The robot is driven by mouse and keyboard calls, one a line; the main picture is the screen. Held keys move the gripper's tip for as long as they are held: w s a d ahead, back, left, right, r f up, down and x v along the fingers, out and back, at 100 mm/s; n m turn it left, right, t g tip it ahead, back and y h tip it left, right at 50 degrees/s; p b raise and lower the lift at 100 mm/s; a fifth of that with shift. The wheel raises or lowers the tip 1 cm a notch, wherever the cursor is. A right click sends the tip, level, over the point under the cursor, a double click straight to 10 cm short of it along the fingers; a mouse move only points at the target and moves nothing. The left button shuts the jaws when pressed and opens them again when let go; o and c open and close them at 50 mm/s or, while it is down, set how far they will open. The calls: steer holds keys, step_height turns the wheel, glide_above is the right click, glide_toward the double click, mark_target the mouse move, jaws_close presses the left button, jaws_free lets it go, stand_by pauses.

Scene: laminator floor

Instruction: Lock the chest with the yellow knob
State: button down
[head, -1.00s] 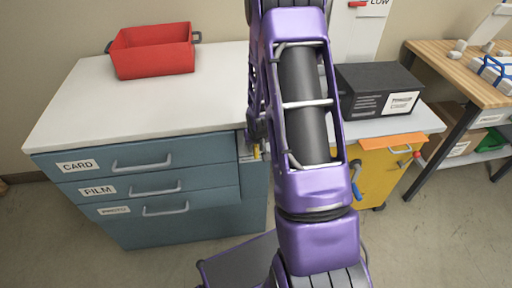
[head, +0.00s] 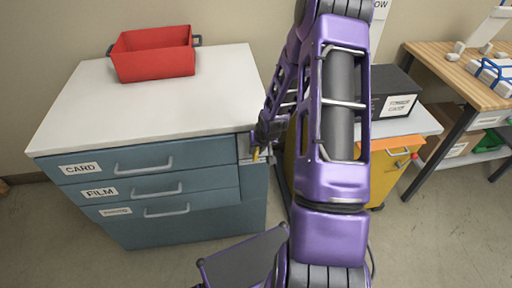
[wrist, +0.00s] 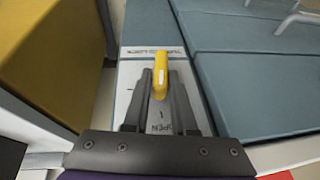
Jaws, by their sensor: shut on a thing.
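The chest (head: 200,215) is a blue drawer cabinet with a white top, at the left of the head view. Its drawers look shut. The yellow knob (head: 256,154) is a small lever on a pale plate at the chest's right front edge. In the wrist view the knob (wrist: 160,75) lies lengthwise along the plate (wrist: 135,75), which has small lettering at both ends; the near end seems to read OPEN. My gripper (wrist: 160,92) is shut on the knob, one finger on each side. In the head view my gripper (head: 262,146) is partly hidden by my arm.
A red bin (head: 152,62) stands on the white top. Right of the chest are a yellow cabinet (head: 385,175) and a black box (head: 392,92), partly behind my arm. A wooden table (head: 460,75) stands farther right. The floor before the chest looks clear.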

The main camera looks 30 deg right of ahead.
steer(key=shift+d+m+t+y+p, duration=0.15)
steer(key=shift+d+t+y+p, duration=0.1)
steer(key=shift+y+p, duration=0.4)
steer(key=shift+d+m+t+y+p, duration=0.15)
steer(key=shift+t+y+p, duration=0.1)
steer(key=shift+y+p, duration=0.4)
steer(key=shift+s+d+f+m+t+y+b, duration=0.1)
steer(key=shift+f+m+t+y+b, duration=0.4)
steer(key=shift+y+b, duration=1.3)
steer(key=shift+s+d+f+m+t+y+b, duration=0.15)
steer(key=shift+m+t+y+b, duration=0.5)
steer(key=shift+t+y+b, duration=0.9)
steer(key=shift+d+f+m+t+y+b, duration=0.1)
steer(key=shift+f+m+t+y+b, duration=0.35)
steer(key=shift+y+b, duration=1.65)
steer(key=shift+r+y, duration=0.15)
steer(key=shift+y, duration=0.2)
steer(key=c, duration=0.8)
jaws_free()
